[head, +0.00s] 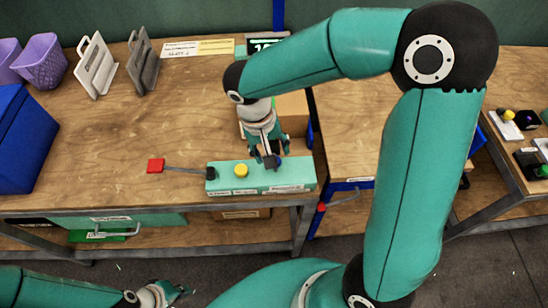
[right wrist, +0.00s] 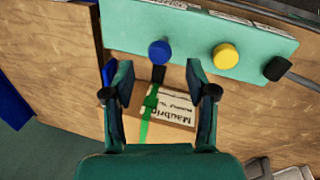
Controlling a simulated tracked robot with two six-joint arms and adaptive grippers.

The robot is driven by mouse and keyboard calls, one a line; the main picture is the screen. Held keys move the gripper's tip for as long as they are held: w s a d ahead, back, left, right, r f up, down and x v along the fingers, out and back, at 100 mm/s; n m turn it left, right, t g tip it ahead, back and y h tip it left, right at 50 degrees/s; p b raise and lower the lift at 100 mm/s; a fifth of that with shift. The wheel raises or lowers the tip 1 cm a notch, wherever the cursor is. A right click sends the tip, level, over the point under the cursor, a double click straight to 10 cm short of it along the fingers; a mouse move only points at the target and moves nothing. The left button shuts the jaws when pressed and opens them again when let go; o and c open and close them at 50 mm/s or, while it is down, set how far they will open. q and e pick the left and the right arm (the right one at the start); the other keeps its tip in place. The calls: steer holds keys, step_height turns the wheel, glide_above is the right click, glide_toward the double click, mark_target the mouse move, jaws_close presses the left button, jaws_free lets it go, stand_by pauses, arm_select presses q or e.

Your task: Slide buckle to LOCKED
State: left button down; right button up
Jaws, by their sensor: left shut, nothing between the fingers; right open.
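A green box-shaped press (head: 285,178) lies along the table's front edge, with a yellow button (head: 241,170) and a blue knob (right wrist: 160,52) on top. No LOCKED mark is readable. My right gripper (head: 268,152) is open over the press's right end, partly hiding the knob. In the right wrist view, its fingertips (right wrist: 152,70) stand apart on either side of the dark piece. My left gripper (head: 164,293) is shut and empty, low at the lower left.
A strapped carton (right wrist: 165,105) lies behind the press, under my right gripper. Grey and white holders, purple baskets (head: 40,62) and a blue bin (head: 22,135) stand left. The table's middle is clear.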

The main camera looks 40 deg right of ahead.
steer(key=shift+s+d+f, duration=0.1)
steer(key=shift+d+f, duration=0.1)
steer(key=shift+f, duration=1)
steer(key=shift+s+d+f, duration=0.1)
steer(key=shift+d+f, duration=0.1)
steer(key=shift+f, duration=0.95)
jaws_close()
